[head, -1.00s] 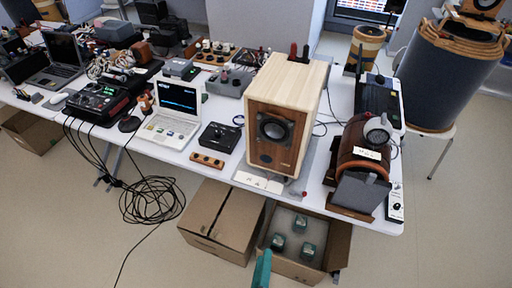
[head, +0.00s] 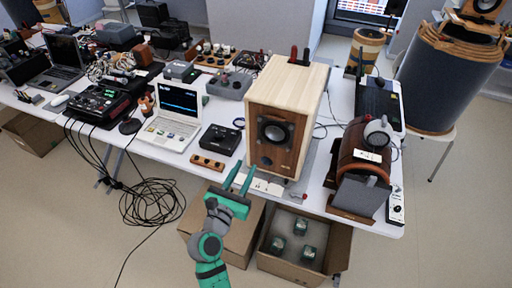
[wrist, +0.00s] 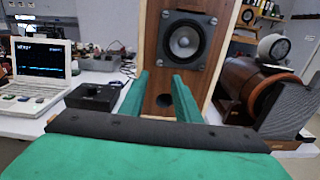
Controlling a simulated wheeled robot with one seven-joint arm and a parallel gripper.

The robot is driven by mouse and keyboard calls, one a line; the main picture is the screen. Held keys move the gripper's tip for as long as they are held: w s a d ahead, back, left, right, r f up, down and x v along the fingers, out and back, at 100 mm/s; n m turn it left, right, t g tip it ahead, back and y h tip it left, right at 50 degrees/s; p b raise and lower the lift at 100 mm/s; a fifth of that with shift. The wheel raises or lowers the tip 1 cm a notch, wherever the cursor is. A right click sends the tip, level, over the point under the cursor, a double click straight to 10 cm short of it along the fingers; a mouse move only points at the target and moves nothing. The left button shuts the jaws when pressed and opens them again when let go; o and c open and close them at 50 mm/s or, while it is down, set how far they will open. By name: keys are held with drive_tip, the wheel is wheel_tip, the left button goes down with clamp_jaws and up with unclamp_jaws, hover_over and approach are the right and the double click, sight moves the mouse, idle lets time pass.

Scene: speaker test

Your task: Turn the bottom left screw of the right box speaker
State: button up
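One wooden box speaker (head: 295,85) stands upright on the table, with a pale top and side and a brown front. Its round dark driver (head: 275,131) sits in a squarish dark frame, also large in the wrist view (wrist: 185,42). My green gripper (head: 240,170) is in front of the speaker's lower left front. Its two fingers are apart and empty, pointing at the speaker. In the wrist view the fingertips (wrist: 160,76) lie just below the driver, on either side of a round port (wrist: 163,100).
A black box (head: 220,139) and a white laptop (head: 175,112) stand left of the speaker. A brown barrel-shaped device (head: 362,145) stands to its right.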

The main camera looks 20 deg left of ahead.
sight(259, 142)
drive_tip(key=w, duration=1)
drive_tip(key=shift+w+d, duration=0.2)
drive_tip(key=shift+w, duration=0.1)
clamp_jaws()
